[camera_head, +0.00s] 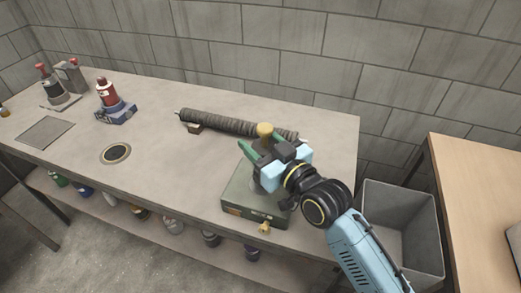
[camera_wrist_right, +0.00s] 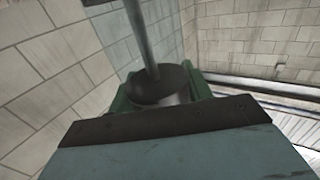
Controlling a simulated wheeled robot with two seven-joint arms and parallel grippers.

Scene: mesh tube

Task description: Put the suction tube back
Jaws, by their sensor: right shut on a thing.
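My right gripper (camera_head: 258,160) is above the grey-green box (camera_head: 237,198) near the table's right end. Its green fingers are shut on a dark round piece with a thin grey rod standing out of it, which I take to be the suction tube (camera_wrist_right: 150,45). The wrist view shows this piece between the fingers (camera_wrist_right: 160,95). In the head view my gripper hides most of it, and a tan knob (camera_head: 265,129) shows just above the fingers. I cannot tell whether the held piece touches the box. My left gripper is not in view.
A dark ribbed tube (camera_head: 220,122) lies behind the box on a small block. A red-topped device (camera_head: 108,95), a round inset (camera_head: 115,153) and a flat plate (camera_head: 45,132) are farther left. A grey bin (camera_head: 400,215) stands right of the table. The table's middle front is clear.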

